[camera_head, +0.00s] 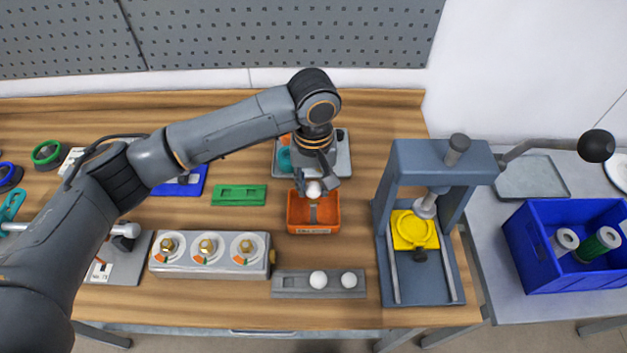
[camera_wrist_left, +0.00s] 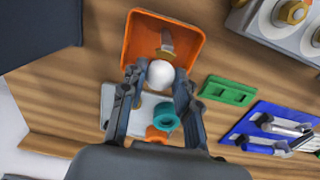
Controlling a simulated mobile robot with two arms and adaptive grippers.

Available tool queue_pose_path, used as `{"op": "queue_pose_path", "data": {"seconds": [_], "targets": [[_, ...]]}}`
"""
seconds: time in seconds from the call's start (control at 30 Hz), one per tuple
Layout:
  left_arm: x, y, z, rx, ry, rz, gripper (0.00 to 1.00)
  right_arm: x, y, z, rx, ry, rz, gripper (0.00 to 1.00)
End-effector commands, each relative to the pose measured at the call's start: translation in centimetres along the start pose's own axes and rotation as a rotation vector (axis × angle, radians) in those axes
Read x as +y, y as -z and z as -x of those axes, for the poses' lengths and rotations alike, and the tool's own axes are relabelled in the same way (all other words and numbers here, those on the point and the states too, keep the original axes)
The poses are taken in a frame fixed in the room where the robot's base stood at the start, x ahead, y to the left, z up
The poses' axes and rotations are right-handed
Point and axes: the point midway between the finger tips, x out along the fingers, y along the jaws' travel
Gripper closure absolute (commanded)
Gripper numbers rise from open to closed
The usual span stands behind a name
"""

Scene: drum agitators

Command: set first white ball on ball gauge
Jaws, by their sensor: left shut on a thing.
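My left gripper (camera_head: 315,183) is shut on a white ball (camera_head: 313,190), above the orange tray (camera_head: 292,218). In the left wrist view the ball (camera_wrist_left: 160,73) sits between the two fingers, in front of the tray (camera_wrist_left: 136,29). A metal piece (camera_wrist_left: 166,42) shows inside the tray. I cannot tell for sure which piece is the ball gauge. My right gripper is not in view.
A grey block with three brass-centred dials (camera_head: 212,267) is left of the strip. A press (camera_head: 432,157) with a yellow piece (camera_head: 414,231) stands to the right. A green plate (camera_head: 238,195) lies left of the tray. A blue crate (camera_head: 545,269) stands far right.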

Motion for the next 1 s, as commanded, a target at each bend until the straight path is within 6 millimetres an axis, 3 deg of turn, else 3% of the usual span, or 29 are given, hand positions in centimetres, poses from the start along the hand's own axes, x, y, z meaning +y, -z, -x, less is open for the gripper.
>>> {"op": "queue_pose_path", "data": {"seconds": [0.3, 0.33, 0.47, 0.8, 1.0], "targets": [[0.0, 0.0, -0.1, 0.000, 0.000, 0.000, 1.00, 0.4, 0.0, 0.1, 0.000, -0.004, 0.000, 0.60], [0.0, 0.0, -0.1, 0.000, 0.000, 0.000, 0.67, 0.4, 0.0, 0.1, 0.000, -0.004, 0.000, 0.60], [0.0, 0.0, -0.1, 0.000, 0.000, 0.000, 0.43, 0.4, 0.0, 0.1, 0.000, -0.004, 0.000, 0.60], [0.0, 0.0, 0.2, 0.000, 0.000, 0.000, 0.43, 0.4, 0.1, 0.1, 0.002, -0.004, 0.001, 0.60], [0.1, 0.1, 2.9, 0.003, -0.001, 0.000, 0.43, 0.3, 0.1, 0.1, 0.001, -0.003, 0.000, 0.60]]}}
